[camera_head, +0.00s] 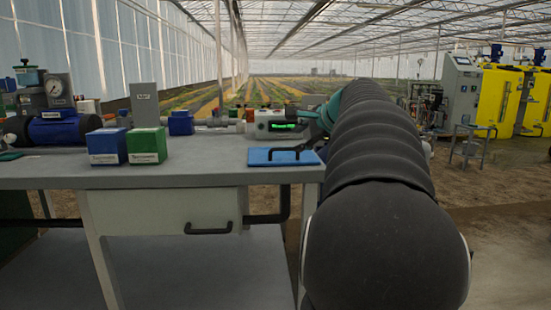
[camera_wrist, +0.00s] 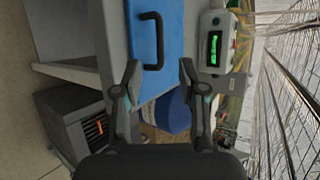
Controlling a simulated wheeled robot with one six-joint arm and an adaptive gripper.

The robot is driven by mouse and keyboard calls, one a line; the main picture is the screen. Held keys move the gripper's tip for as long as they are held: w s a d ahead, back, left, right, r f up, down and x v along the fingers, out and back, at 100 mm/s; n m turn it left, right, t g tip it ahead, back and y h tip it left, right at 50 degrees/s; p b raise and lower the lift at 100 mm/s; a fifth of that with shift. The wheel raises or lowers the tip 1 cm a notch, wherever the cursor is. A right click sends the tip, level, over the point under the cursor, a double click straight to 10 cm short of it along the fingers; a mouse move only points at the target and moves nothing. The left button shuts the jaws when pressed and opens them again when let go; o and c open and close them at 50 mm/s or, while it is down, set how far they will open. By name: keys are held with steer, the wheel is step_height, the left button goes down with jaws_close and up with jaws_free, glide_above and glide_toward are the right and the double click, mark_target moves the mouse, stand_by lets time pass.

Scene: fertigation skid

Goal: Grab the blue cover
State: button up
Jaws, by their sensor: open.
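The blue cover (camera_head: 264,156) is a flat blue plate with a black handle (camera_head: 284,152), lying at the right end of the grey bench. In the head view my arm hides the gripper.
A white instrument with a green display (camera_head: 283,125) stands just behind the cover. A blue box (camera_head: 107,146) and a green box (camera_head: 146,145) stand left on the bench. A drawer (camera_head: 165,210) with a dark handle is below the top. Yellow tanks (camera_head: 494,100) stand far right.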

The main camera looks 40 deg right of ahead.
mark_target(282, 148)
steer(key=shift+b+x, duration=0.35)
steer(key=shift+x, duration=3.95)
steer(key=shift+a+r, duration=0.1)
jaws_close()
